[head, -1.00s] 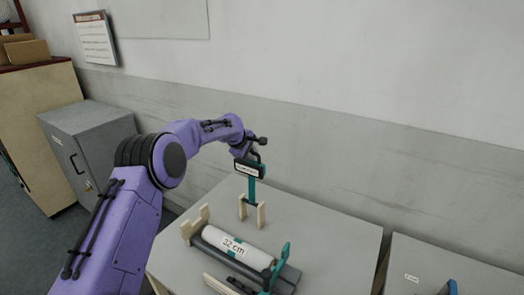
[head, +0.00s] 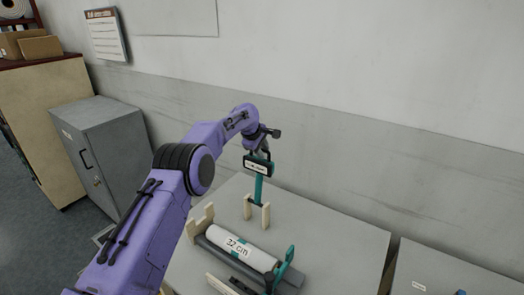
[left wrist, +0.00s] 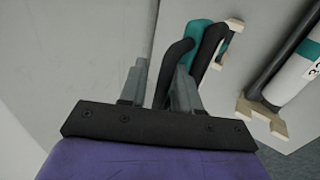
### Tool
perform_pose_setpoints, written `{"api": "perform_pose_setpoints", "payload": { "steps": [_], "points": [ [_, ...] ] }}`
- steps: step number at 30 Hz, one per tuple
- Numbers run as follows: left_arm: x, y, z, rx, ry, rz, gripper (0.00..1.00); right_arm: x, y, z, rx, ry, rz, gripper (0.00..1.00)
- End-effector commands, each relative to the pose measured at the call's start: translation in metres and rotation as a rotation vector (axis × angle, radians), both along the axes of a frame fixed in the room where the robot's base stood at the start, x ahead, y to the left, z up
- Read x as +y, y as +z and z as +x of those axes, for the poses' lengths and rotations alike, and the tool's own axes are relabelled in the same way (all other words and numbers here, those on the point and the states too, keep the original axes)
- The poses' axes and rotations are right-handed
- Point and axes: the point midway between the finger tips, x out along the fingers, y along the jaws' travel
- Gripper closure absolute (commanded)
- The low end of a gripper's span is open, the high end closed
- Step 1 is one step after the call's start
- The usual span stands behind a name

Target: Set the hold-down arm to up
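The hold-down arm is a teal bar (head: 259,188) standing nearly upright between two pale wooden posts (head: 265,214) at the back of the table. A black labelled plate (head: 258,166) and black handle are at its top; the label is too small to read. My left gripper (head: 265,148) is at the handle. In the left wrist view, the black handle (left wrist: 178,58) passes between the two grey fingers (left wrist: 162,75), which stand apart with a gap beside it. The teal part (left wrist: 205,35) shows just beyond. My right gripper is not in view.
A white roll marked 32 cm (head: 240,248) lies in a cradle in front of the posts, with a teal piece (head: 285,265) at its right end. A second table (head: 450,272) stands at right. A grey cabinet (head: 100,145) is at left, and the wall is behind.

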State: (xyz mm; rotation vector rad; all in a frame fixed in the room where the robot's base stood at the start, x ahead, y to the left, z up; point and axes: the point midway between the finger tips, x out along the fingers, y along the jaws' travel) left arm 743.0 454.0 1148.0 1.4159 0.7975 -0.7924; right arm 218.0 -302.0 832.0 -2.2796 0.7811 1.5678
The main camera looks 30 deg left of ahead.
Motion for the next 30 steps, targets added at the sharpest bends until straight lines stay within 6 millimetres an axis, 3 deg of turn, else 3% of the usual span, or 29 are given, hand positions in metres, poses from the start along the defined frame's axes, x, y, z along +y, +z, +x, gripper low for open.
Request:
{"api": "perform_pose_setpoints", "payload": {
  "steps": [6,10,21,30],
  "points": [
    [0.000,-0.005,-0.002,0.010,-0.002,0.001,0.64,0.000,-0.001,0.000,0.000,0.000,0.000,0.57],
    [0.000,0.003,-0.007,0.008,-0.001,0.000,0.64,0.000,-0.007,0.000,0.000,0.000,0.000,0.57],
    [0.000,0.073,-0.049,-0.001,0.000,0.002,0.64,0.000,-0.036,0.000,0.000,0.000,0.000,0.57],
    [0.000,0.091,-0.058,0.002,0.001,0.002,0.64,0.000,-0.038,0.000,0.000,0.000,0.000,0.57]
  ]
}}
